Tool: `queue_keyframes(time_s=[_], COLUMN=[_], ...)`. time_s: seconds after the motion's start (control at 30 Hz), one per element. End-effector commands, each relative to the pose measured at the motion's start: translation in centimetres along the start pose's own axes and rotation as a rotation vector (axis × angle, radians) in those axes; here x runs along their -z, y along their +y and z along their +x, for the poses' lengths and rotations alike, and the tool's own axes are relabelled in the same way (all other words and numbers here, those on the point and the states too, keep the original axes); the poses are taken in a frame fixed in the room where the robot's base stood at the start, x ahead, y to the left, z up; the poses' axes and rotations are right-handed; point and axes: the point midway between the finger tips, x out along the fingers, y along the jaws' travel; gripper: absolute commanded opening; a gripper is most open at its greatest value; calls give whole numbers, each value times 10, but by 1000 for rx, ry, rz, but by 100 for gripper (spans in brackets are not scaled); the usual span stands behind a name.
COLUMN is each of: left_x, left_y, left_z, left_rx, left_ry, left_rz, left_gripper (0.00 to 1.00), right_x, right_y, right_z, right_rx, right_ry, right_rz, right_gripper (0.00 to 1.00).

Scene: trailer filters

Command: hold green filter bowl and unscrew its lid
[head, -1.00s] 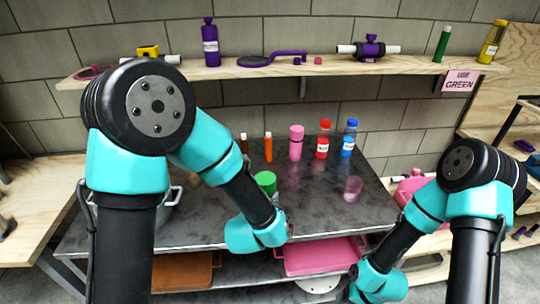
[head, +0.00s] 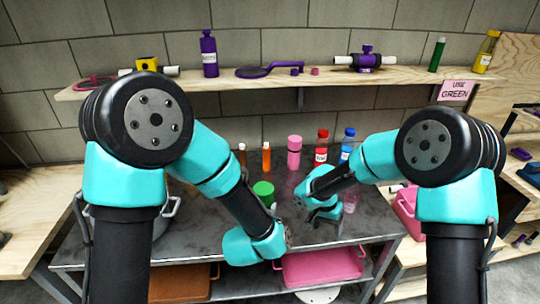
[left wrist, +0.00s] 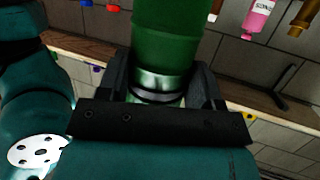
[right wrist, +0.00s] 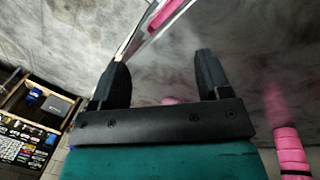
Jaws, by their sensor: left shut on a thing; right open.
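The green filter (head: 263,188) shows as a green cylinder above the counter in the head view, partly hidden by my left arm. In the left wrist view the green filter (left wrist: 168,35) fills the top middle, with a paler, shiny band below the green part. My left gripper (left wrist: 160,82) is shut around that band. I cannot tell where bowl and lid meet. My right gripper (right wrist: 162,65) is open, with nothing between its fingers in the right wrist view. In the head view the right wrist is to the right of the green filter, apart from it.
A pink bottle (head: 294,152), a red bottle (head: 321,146), a blue-capped bottle (head: 347,143) and orange bottles stand at the counter's back. A shelf (head: 220,76) above holds purple fittings. A pink tray (head: 322,266) sits below the dark counter (head: 365,222). A "USE GREEN" sign (head: 458,90) hangs right.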

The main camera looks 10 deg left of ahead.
Motion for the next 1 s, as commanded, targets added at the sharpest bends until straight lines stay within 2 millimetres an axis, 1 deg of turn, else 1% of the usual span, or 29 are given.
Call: queue_keyframes(time_s=[0.03, 0.17, 0.2, 0.27, 0.3, 0.37, 0.4, 0.47, 0.5, 0.57, 0.6, 0.67, 0.7, 0.8, 0.9, 1.0], left_x=[0, 0, 0, 0, 0, 0, 0, 0, 0, 0, 0, 0, 0, 0, 0, 0], left_y=[0, 0, 0, 0, 0, 0, 0, 0, 0, 0, 0, 0, 0, 0, 0, 0], left_z=[0, 0, 0, 0, 0, 0, 0, 0, 0, 0, 0, 0, 0, 0, 0, 0], left_rx=[0, 0, 0, 0, 0, 0, 0, 0, 0, 0, 0, 0, 0, 0, 0, 0], left_ry=[1, 1, 1, 1, 1, 1, 1, 1, 1, 1, 1, 1, 1, 1, 1, 1], left_rz=[0, 0, 0, 0, 0, 0, 0, 0, 0, 0, 0, 0, 0, 0, 0, 0], left_gripper=[0, 0, 0, 0, 0, 0, 0, 0, 0, 0, 0, 0, 0, 0, 0, 0], right_x=[8, 25, 30, 35, 39, 41, 42, 39, 35, 26, 17, 1, -10, -38, -62, -78], right_y=[-8, -24, -29, -36, -40, -47, -52, -58, -63, -70, -74, -81, -85, -93, -99, -101], right_z=[-19, -63, -78, -98, -113, -135, -150, -172, -187, -207, -219, -235, -245, -266, -282, -293], right_rx=[30, 131, 168, 221, 256, 306, 336, 375, 394, 410, 410, 402, 390, 352, 314, 285], right_ry=[27, 69, 79, 87, 91, 90, 85, 70, 54, 21, -7, -51, -81, -150, -205, -239], right_rz=[47, 179, 219, 280, 322, 385, 432, 506, 557, 638, 693, 772, 822, 932, 1015, 1068], right_gripper=[71, 71, 71, 71, 71, 71, 71, 71, 71, 71, 71, 71, 71, 71, 71, 71])
